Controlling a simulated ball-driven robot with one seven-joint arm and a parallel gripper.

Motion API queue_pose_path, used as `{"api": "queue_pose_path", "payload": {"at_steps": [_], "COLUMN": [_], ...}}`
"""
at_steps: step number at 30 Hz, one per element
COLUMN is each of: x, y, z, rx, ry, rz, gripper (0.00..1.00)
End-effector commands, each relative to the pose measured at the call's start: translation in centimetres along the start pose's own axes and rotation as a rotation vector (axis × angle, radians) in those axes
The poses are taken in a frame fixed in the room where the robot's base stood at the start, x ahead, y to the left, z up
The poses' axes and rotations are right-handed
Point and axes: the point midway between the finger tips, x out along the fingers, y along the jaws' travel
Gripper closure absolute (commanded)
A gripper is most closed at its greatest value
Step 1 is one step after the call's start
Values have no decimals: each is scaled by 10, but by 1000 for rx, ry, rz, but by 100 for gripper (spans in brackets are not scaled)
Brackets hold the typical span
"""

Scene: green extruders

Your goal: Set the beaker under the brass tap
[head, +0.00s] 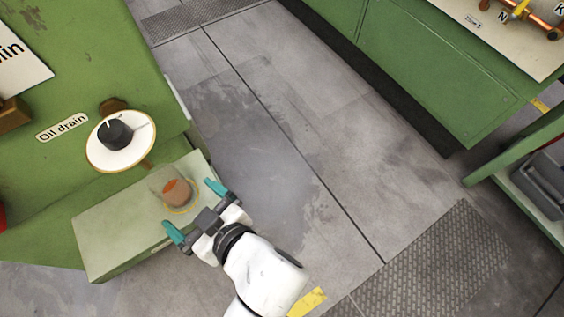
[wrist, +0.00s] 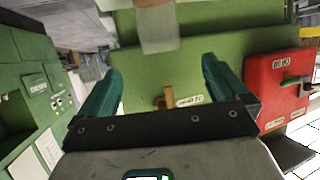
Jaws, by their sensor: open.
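A small clear beaker (head: 168,183) with an orange-brown content stands on a pale green ledge (head: 105,232) in the head view. My gripper (head: 194,210) is open, with its two teal fingers on the near side of the beaker, one toward each side. It looks empty and apart from the beaker. In the wrist view, a translucent shape that looks like the beaker (wrist: 157,28) shows at the top, beyond my open gripper (wrist: 160,72). A small brass-coloured part (wrist: 165,101) sits beside the "Oil drain" label; I cannot tell whether it is the tap.
A red box (wrist: 278,88) shows at right in the wrist view. Copper piping (head: 541,22) lies on the far bench. The floor (head: 270,150) between the benches is clear.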

Motion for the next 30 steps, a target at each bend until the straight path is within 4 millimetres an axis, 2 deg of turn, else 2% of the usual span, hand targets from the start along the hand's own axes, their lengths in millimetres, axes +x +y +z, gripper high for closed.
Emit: {"api": "queue_pose_path", "payload": {"at_steps": [2, 4, 8, 9, 11, 12, 14, 15, 18, 22, 25, 30], "x": [-2, -6, -34, -49, -77, -97, -129, -152, -208, -265, -292, -309], "y": [11, 35, 108, 132, 164, 182, 202, 211, 222, 215, 206, 198], "z": [5, 17, 63, 82, 111, 131, 159, 177, 216, 252, 266, 274], "rx": [8, 25, 99, 134, 193, 234, 303, 352, 480, 628, 705, 756], "ry": [-19, -64, -228, -295, -395, -462, -559, -623, -767, -908, -972, -1016], "rz": [23, 71, 221, 274, 348, 390, 447, 480, 538, 571, 576, 573], "gripper": [0, 0, 0, 0, 0, 0, 0, 0, 0, 0, 0, 0]}}
